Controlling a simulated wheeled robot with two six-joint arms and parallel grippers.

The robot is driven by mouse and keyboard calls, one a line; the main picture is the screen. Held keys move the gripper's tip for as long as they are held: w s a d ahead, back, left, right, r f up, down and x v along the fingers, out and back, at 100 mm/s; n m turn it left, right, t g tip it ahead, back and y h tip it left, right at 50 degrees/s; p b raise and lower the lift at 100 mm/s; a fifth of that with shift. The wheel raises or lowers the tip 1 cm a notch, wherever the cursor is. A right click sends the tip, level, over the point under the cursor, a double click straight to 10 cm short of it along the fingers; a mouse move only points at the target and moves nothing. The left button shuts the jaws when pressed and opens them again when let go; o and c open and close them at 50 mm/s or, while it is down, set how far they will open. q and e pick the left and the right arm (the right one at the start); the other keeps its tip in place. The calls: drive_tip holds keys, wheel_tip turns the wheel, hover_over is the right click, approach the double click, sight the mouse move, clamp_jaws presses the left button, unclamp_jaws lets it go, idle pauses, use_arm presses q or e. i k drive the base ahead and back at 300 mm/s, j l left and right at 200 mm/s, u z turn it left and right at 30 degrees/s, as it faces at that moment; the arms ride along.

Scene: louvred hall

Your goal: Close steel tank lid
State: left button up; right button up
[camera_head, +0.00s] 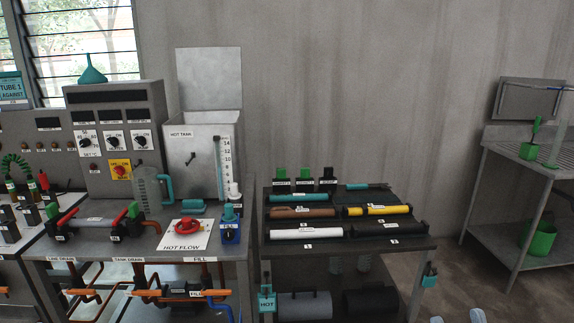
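The steel tank (180,152), labelled "HOT TANK", stands on the left bench beside the control panel. Its flat grey lid (209,78) stands upright at the back of the tank, so the tank is open. A dark lever-like handle (217,165) and a level scale (226,165) show on its front. Two pale rounded tips of my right gripper (457,318) show at the bottom edge, right of centre, apart with nothing seen between them. They are far from the tank and lid. Most of that gripper is cut off. My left gripper is not in view.
A clear jug (148,190) with a teal handle, a red valve wheel (189,225) and a blue box (231,229) stand before the tank. A dark rack (414,243) of tubes is to the right. Open floor lies before a metal shelf (500,143).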

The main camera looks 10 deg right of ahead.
sight(208, 78)
drive_tip(key=i+l+u, duration=0.2)
drive_tip(key=l+u, duration=0.2)
drive_tip(key=l, duration=0.3)
drive_tip(key=i+l+u, duration=0.1)
drive_tip(key=l+u, duration=0.3)
drive_tip(key=l, duration=0.35)
drive_tip(key=l+u, duration=0.4)
drive_tip(key=l, duration=0.35)
drive_tip(key=k+l+u, duration=0.1)
drive_tip(key=l+u, duration=0.3)
drive_tip(key=l, duration=0.35)
